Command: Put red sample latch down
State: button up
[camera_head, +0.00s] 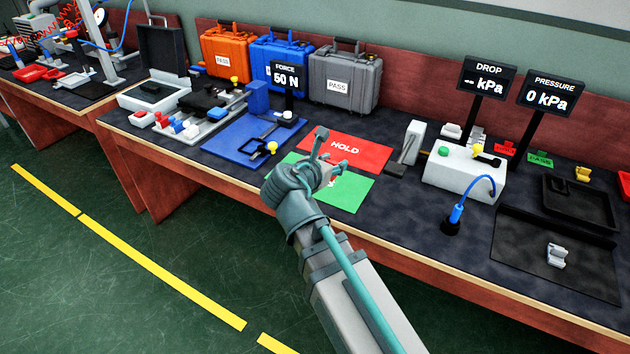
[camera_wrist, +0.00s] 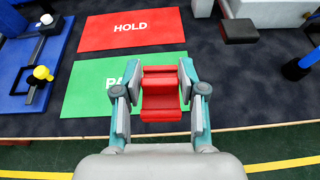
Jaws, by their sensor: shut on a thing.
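The red sample latch (camera_wrist: 160,92) is a stepped red block between the fingers of my gripper (camera_wrist: 160,90) in the wrist view. The fingers are shut on it from both sides. It appears above the green mat (camera_wrist: 88,88), whose lettering it partly covers; I cannot tell whether it touches the mat. The red HOLD mat (camera_head: 345,151) lies just behind the green mat.
A blue fixture (camera_head: 240,140) with a yellow-knobbed lever stands left. A white test block (camera_head: 465,172) with a blue hose is right. A dark tray (camera_head: 580,203) and a dark mat with a pale part (camera_head: 556,255) lie further right. The table's front edge is close to the green mat.

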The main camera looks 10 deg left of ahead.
jog(key=shift+s+d+f, duration=0.2)
jog(key=shift+s, duration=0.35)
jog(key=shift+n, duration=0.3)
jog(key=w+a+f, duration=0.1)
jog(key=w+f, duration=0.2)
jog(key=w, duration=0.1)
jog(key=w+a+f+b, duration=0.1)
jog(key=w+f, duration=0.1)
jog(key=w, duration=0.2)
jog(key=w+a+f, duration=0.2)
jog(key=w+f, duration=0.1)
jog(key=w, duration=0.1)
jog(key=shift+w+a+f+b, duration=0.1)
jog(key=shift+w+f+b, duration=0.15)
jog(key=shift+f+b, duration=0.05)
jog(key=shift+w+a+f, duration=0.15)
jog(key=shift+w+f, duration=0.3)
jog(key=shift+f, duration=0.1)
jog(key=shift+f+b, duration=0.3)
jog(key=shift+f, duration=1.3)
jog(key=o, duration=1.1)
jog(key=shift+f, duration=0.15)
